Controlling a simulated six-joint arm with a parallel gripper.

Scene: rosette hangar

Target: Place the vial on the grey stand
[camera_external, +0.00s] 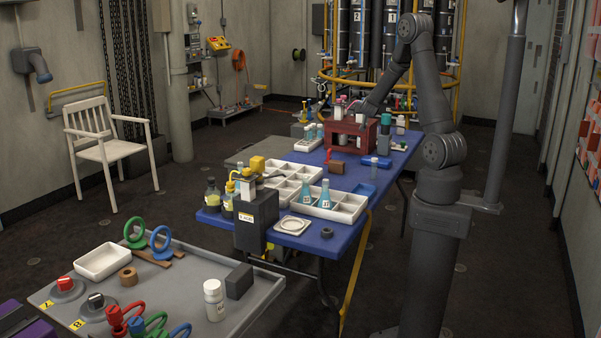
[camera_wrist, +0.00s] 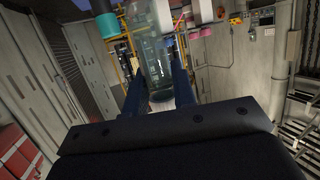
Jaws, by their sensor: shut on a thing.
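My gripper (camera_wrist: 156,84) is shut on the vial (camera_wrist: 156,42), a clear, bluish-grey cylinder standing between the two dark fingers in the wrist view. In the external view my gripper (camera_external: 356,109) is at the far end of the blue table, over or close beside the red rack (camera_external: 346,136). The held vial cannot be made out clearly there among the white and red caps at the rack.
A grey cart (camera_external: 215,325) stands in front. Pink and teal caps are close to the fingers in the wrist view.

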